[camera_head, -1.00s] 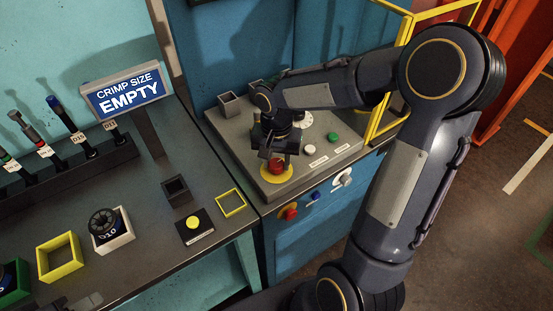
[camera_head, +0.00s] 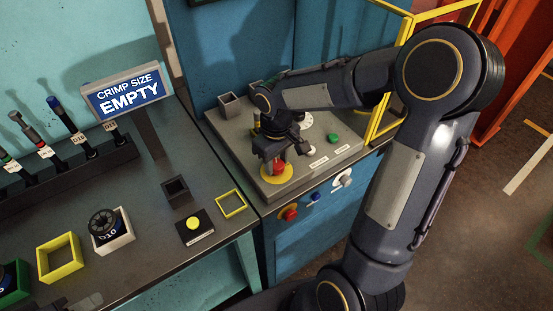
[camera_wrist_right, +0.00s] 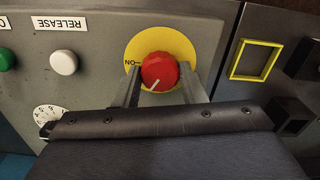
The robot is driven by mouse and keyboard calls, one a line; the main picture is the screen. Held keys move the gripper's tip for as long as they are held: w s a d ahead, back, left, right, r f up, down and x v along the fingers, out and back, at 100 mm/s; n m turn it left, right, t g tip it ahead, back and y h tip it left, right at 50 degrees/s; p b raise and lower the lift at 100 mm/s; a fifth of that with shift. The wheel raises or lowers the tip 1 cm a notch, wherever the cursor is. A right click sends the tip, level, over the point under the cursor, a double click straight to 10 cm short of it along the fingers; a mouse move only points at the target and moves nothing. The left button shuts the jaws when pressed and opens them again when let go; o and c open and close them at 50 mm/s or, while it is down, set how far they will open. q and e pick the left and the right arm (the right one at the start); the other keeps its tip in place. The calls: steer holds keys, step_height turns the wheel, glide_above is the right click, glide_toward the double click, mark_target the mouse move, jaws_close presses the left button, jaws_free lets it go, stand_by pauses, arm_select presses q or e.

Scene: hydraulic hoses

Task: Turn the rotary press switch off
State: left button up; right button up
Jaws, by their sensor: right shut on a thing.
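The rotary press switch is a red knob (camera_wrist_right: 159,71) on a round yellow plate (camera_wrist_right: 188,45), at the front left corner of the grey panel. In the right wrist view its white pointer line slants to the lower left, away from the ON mark on the plate's left side. The knob also shows in the head view (camera_head: 279,169), partly covered by my right gripper. My right gripper (camera_wrist_right: 160,78) has one finger on each side of the knob and is shut on it.
The grey panel (camera_head: 335,154) also carries a green button (camera_head: 333,139), a white RELEASE button (camera_wrist_right: 63,62) and a white dial (camera_wrist_right: 50,114). Red, blue and white controls sit on the cabinet front below. A workbench with a yellow button (camera_head: 193,223) and an EMPTY sign (camera_head: 126,95) stands left.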

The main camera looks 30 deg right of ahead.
mark_target(276, 164)
steer(key=n, duration=0.5)
steer(key=shift+n+p, duration=0.3)
steer(key=shift+p, duration=0.05)
stand_by(0.5)
steer(key=o, duration=1)
step_height(276, 164, up, 8)
steer(key=shift+f, duration=0.1)
